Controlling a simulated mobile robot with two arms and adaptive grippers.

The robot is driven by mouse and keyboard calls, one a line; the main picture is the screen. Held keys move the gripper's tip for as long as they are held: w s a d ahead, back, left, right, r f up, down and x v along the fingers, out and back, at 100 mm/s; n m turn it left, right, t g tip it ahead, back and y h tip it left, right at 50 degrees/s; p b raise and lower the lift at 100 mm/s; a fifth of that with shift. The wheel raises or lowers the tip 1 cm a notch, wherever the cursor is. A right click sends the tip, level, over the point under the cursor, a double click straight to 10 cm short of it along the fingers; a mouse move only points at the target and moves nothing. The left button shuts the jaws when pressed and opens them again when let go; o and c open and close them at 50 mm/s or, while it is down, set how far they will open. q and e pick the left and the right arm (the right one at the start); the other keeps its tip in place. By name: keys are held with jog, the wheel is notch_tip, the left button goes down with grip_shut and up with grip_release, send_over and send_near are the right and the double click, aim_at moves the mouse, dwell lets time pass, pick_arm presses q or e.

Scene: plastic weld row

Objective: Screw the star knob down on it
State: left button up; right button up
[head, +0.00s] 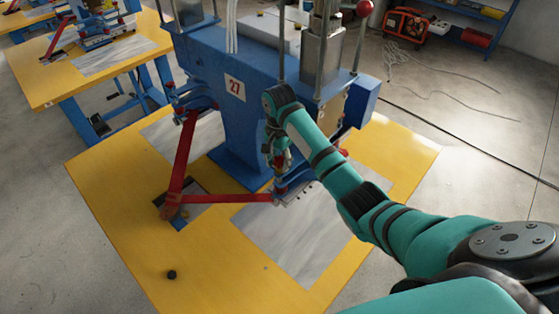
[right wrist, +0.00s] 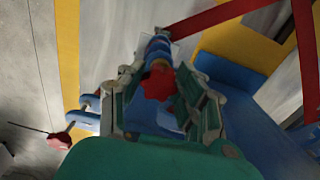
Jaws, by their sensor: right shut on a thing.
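The red star knob (right wrist: 157,84) shows in the right wrist view between the fingers of my right gripper (right wrist: 160,72). The fingers are shut on it. Blue round parts (right wrist: 158,52) sit just beyond the knob, in line with it; I cannot tell how far the knob is down on them. In the head view my right gripper (head: 280,172) points down in front of the blue machine (head: 235,125), at the right end of a red bar (head: 232,198). The knob is hard to make out there. My left gripper is not in view.
The yellow table (head: 125,230) carries grey sheets (head: 300,240) and a small black knob (head: 171,274) at the front left. A slanting red arm (head: 182,155) stands left of my gripper. A red ball lever (right wrist: 58,140) is at the left in the right wrist view.

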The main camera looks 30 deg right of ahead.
jog(key=m, duration=0.4)
jog(key=shift+w+a, duration=0.1)
jog(key=m, duration=0.4)
jog(key=o, duration=0.9)
